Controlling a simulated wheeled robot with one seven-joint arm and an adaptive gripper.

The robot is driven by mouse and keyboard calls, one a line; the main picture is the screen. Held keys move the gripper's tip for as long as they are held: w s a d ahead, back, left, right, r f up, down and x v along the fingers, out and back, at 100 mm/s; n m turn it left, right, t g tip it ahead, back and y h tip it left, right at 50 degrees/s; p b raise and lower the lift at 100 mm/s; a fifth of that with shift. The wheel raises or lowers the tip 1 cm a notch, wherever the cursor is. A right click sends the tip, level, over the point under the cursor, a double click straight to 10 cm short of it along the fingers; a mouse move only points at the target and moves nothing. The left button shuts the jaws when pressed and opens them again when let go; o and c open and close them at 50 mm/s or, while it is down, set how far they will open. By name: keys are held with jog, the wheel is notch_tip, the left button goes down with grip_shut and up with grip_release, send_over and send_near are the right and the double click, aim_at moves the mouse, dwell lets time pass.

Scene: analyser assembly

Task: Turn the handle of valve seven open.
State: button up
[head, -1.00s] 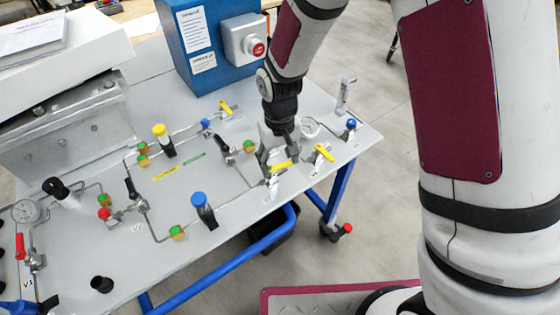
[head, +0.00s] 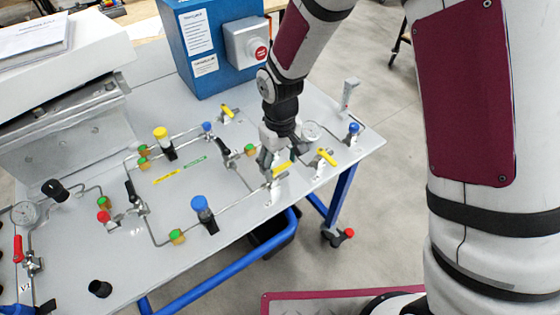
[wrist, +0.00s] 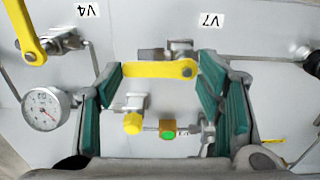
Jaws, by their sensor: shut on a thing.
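Valve seven's yellow handle (wrist: 160,69) lies crosswise between my gripper's two teal finger pads in the wrist view, below the V7 label (wrist: 211,20). My gripper (wrist: 165,98) is shut on this handle, with a pad close to each end of it. In the head view my gripper (head: 281,162) reaches down to the front edge of the panel, and its fingers partly cover the yellow handle (head: 283,168). The metal valve body (wrist: 180,50) shows beside the handle in the wrist view.
The V4 yellow handle (head: 327,157) stands just right of my gripper, with a gauge (head: 311,131) behind it. The V4 handle also shows in the wrist view (wrist: 25,32). Thin pipes and several valves cover the panel to the left. A blue box (head: 212,50) stands behind.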

aim_at(282, 167)
jog(key=o, duration=1.1)
jog(key=shift+o, duration=0.2)
jog(key=shift+r, duration=0.1)
notch_tip(282, 167, up, 12)
jog(key=s+d+r+m+t, duration=0.25)
jog(key=s+d+r, duration=0.45)
jog(key=d+r, duration=0.45)
jog(key=s+d+r+m+t, duration=0.1)
jog(key=s+d+r+m, duration=0.1)
jog(key=s, duration=0.4)
jog(key=s+d+r+m+t, duration=0.1)
jog(key=s+d+r+m, duration=0.1)
jog(key=s+d, duration=0.3)
jog(key=shift+s, duration=1.1)
